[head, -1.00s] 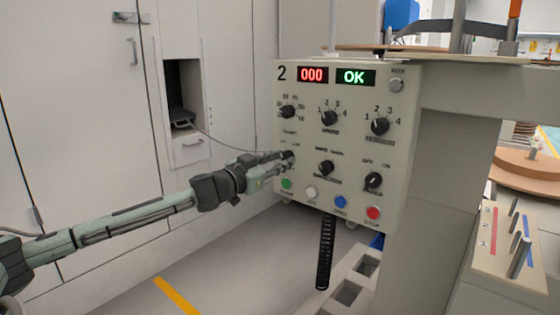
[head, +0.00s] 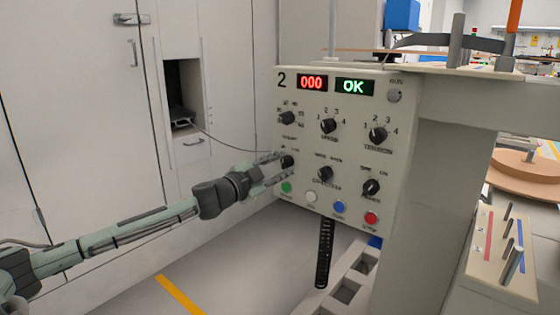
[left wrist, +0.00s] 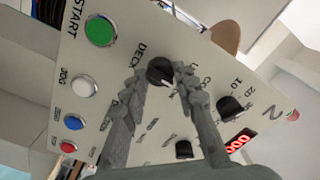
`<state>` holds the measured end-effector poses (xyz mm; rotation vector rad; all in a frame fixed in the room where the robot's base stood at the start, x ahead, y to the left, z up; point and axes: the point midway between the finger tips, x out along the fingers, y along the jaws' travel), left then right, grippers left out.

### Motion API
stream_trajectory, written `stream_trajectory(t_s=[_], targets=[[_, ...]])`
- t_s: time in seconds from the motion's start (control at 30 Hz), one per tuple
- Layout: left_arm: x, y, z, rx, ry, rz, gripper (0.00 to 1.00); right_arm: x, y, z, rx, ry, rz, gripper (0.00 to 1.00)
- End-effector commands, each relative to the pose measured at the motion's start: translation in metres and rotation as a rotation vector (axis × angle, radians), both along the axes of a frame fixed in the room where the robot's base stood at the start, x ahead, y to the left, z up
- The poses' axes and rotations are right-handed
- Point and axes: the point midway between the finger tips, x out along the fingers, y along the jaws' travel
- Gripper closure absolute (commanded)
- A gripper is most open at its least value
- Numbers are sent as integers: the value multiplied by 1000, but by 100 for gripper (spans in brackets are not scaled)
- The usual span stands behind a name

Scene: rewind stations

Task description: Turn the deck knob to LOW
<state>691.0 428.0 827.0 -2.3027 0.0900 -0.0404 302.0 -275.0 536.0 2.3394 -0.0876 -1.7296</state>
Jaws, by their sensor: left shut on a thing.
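The deck knob (head: 287,161) is a small black knob at the lower left of the pale control panel (head: 350,210). It also shows in the left wrist view (left wrist: 160,70), beside the word DECK. My left gripper (head: 279,167) reaches it from the left. In the left wrist view my left gripper's fingertips (left wrist: 161,76) lie on both sides of the knob, shut on it. The LOW mark is too small to read, and I cannot tell where the knob points. My right gripper is not in view.
A green START button (head: 286,187) sits just below the deck knob, with white, blue and red buttons to its right. Other black knobs, such as the speed knob (head: 328,126), are above and right. A red 000 display (head: 312,83) and green OK (head: 353,87) are on top.

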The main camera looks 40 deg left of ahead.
Motion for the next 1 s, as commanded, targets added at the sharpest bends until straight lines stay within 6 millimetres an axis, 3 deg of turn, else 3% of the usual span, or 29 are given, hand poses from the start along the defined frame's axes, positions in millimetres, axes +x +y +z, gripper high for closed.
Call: stream_trajectory(t_s=[0.5, 1.0], targets=[[0, 0, 0, 366, -27, 0, 100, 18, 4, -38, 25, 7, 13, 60], [0, 0, -1, 450, -35, 1, 100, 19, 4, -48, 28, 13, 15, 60]])
